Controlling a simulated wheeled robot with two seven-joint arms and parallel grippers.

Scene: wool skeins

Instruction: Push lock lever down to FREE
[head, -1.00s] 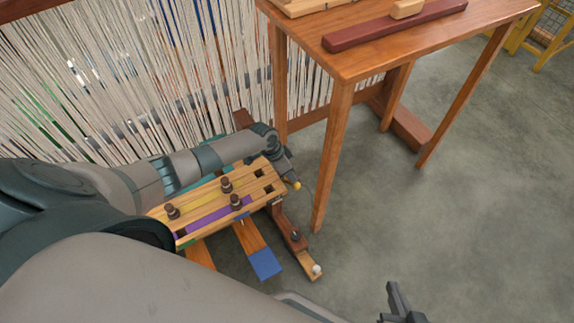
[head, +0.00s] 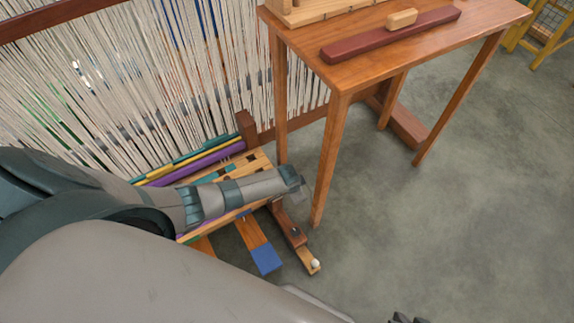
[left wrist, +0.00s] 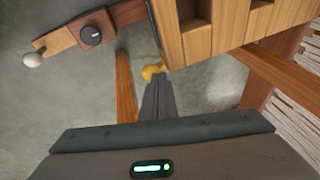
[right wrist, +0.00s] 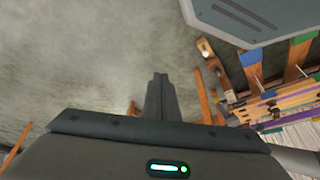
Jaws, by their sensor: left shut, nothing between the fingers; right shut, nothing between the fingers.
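A yellow knob (left wrist: 152,71) shows just beyond my left fingertips in the left wrist view; whether they touch I cannot tell. A wooden arm (left wrist: 58,42) with a white knob (left wrist: 33,60) extends from a dark brown block (left wrist: 92,30) with a black round part. The white knob also shows low in the head view (head: 315,264). No FREE lettering is readable, so I cannot tell which part is the lock lever. My left gripper (left wrist: 158,78) is shut and empty, beside the pegged wooden block. My right gripper (right wrist: 160,78) is shut and empty over floor.
The slotted wooden block (left wrist: 205,25) is close beside my left fingers. The wooden table (head: 390,50) and its legs stand just right of my left arm. Loom threads (head: 100,90) hang behind. A blue-ended pedal (head: 266,260) lies below.

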